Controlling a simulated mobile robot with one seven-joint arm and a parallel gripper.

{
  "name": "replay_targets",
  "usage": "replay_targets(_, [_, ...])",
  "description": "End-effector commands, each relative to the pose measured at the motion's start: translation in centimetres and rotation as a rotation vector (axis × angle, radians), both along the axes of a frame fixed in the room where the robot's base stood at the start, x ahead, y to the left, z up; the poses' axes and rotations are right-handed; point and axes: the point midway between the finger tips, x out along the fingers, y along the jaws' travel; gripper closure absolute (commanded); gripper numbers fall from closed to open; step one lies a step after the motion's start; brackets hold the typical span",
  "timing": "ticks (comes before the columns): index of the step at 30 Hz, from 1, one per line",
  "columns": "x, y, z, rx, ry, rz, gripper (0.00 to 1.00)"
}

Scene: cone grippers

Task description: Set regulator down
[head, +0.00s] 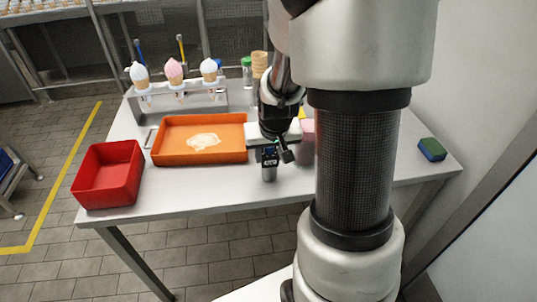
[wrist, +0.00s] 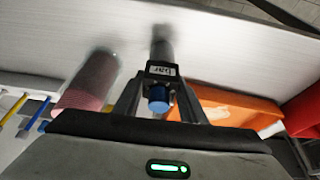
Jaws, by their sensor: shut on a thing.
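The regulator (wrist: 161,71) is a small black body with a white label, a blue knob and a grey cylindrical end. My gripper (wrist: 158,85) is shut on it, with one finger on each side in the wrist view. In the head view, the regulator (head: 269,173) is upright below my gripper (head: 269,153), its grey end low over the front part of the white table (head: 200,201). I cannot tell whether that end touches the table top.
An orange tray (head: 170,155) with a pale patch and a red bin (head: 107,176) are to the left. A pink container (head: 308,145) stands close on the right. A cone rack (head: 180,88) is behind. A green-blue sponge (head: 432,149) lies far right. The front table strip is clear.

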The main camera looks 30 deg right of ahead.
Motion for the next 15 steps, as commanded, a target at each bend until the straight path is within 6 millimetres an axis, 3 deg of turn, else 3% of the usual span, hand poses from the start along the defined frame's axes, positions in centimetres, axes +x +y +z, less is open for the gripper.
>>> replay_targets(10, [0.07, -0.03, -0.40, -0.001, -0.003, 0.000, 0.91])
replay_targets(11, [0.04, -0.02, -0.30, -0.001, -0.002, 0.000, 0.59])
replay_targets(13, [0.03, -0.02, -0.24, -0.001, -0.002, 0.000, 0.47])
replay_targets(15, [0.04, -0.02, -0.25, -0.001, -0.002, 0.000, 0.44])
